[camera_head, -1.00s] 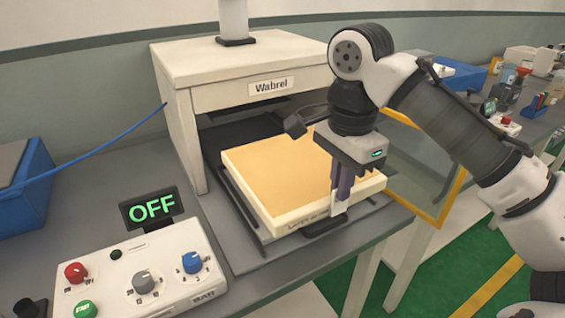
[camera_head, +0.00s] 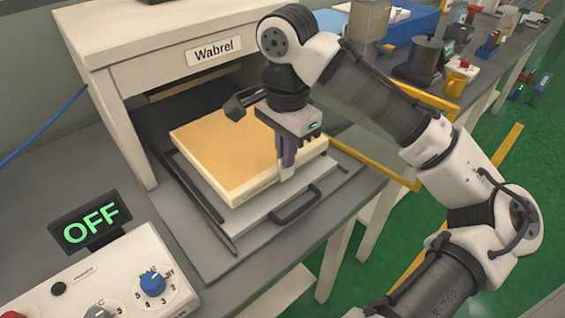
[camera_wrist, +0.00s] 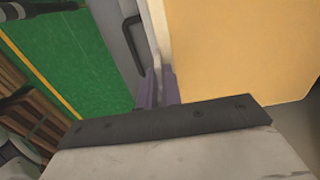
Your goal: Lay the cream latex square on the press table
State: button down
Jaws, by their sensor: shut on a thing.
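The cream latex square (camera_head: 235,160) is a thick slab with a tan top and pale sides. It is over the grey press table (camera_head: 258,222), in front of the press opening, and looks level. I cannot tell whether its whole underside touches the table. My gripper (camera_head: 287,168) points down at its front right edge, with purple fingers shut on that edge. In the wrist view my gripper (camera_wrist: 160,88) pinches the slab's pale side, and the tan top (camera_wrist: 240,50) fills the right. The slab hides the middle of the press table.
The white Wabrel press (camera_head: 190,50) stands behind the slab, its opening dark. A black handle (camera_head: 297,205) is at the table's front. An OFF display (camera_head: 90,228) and a control box (camera_head: 120,285) are at lower left. A yellow-framed guard (camera_head: 375,160) stands at the right.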

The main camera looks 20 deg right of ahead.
aim_at(286, 178)
jog(key=shift+f, duration=1.85)
jog(key=c, duration=1.6)
grip_release()
jog(key=shift+f, duration=0.1)
notch_tip(286, 178, up, 12)
jog(key=shift+r, duration=0.15)
